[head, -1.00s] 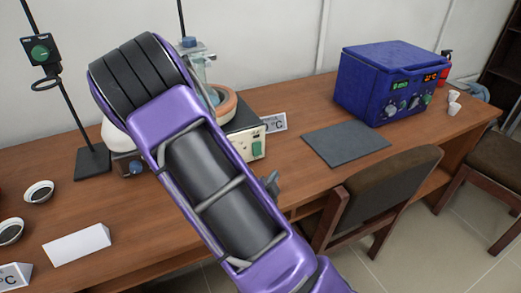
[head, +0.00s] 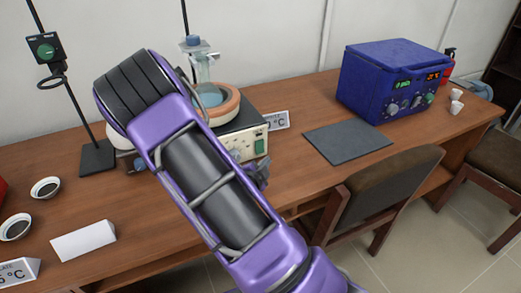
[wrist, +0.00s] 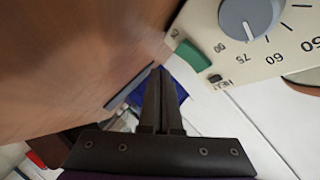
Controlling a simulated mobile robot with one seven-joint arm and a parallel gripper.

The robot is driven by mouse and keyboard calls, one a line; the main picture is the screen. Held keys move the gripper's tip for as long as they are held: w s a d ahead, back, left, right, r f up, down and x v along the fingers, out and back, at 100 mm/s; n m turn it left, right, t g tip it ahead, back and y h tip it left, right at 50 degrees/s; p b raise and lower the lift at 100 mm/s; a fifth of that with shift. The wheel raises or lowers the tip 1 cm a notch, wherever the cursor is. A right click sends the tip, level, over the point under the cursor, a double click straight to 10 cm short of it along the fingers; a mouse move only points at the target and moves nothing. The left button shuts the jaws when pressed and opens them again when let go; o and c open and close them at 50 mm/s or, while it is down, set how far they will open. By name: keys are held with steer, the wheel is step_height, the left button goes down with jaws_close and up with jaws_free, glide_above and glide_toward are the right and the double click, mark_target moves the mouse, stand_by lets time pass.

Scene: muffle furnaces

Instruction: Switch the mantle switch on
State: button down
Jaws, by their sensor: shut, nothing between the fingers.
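The heating mantle (head: 228,101) stands on the wooden bench, with an orange-rimmed bowl and a cream front panel partly hidden by my arm. Its green switch (head: 261,147) sits at the right end of that panel. In the wrist view the green switch (wrist: 193,56) is beside a grey dial (wrist: 250,16) with printed numbers. My gripper (wrist: 160,70) is shut and empty, its fingertips just below and left of the switch in that picture, seemingly apart from it. In the head view, only a little of my gripper (head: 263,172) shows beyond my purple arm, in front of the panel.
A dark grey mat (head: 347,141) lies right of the mantle, before a blue furnace (head: 388,82). A stand (head: 97,157) and small bowls are at left. A chair (head: 372,200) stands at the bench front.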

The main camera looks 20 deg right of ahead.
mark_target(264, 152)
steer(key=shift+w+f, duration=0.2)
steer(key=shift+w, duration=0.9)
stand_by(1.2)
steer(key=shift+w+b, duration=0.4)
steer(key=shift+b, duration=0.15)
steer(key=shift+w, duration=0.35)
stand_by(0.3)
steer(key=shift+s+f, duration=0.1)
steer(key=shift+s+b, duration=0.4)
steer(key=shift+s, duration=0.3)
steer(key=shift+s+r, duration=0.25)
steer(key=shift+s, duration=1)
steer(key=shift+s+r, duration=0.2)
steer(key=shift+s, duration=1)
